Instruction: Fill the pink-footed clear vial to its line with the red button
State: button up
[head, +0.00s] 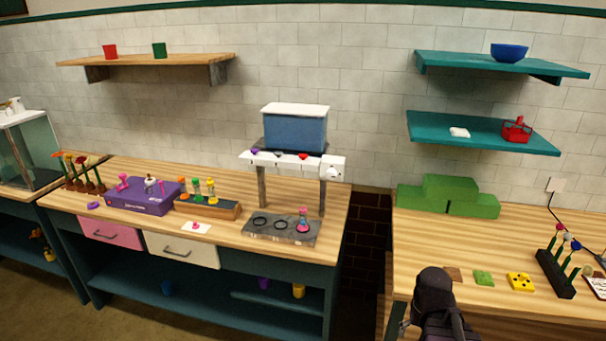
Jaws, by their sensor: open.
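A small clear vial with pink on it (303,222) stands upright on the right part of the grey slotted plate (268,234), below the dispenser. Its line and the level inside are too small to tell. The dispenser has a blue tank (295,133) with a white lid over a white bar (272,162). The red button (304,156) is on the right part of this bar, above the vial. My gripper (433,285) is at the bottom right, over the right counter, far from the button and the vial. It is open and nothing shows in it; its fingertips are unclear.
A purple box (143,198) and a wooden rack of coloured vials (208,208) stand to the left. Green blocks (448,196) stand on the right counter. A gap (366,235) separates the two counters.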

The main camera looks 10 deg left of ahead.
grip_shut()
dwell(1.3)
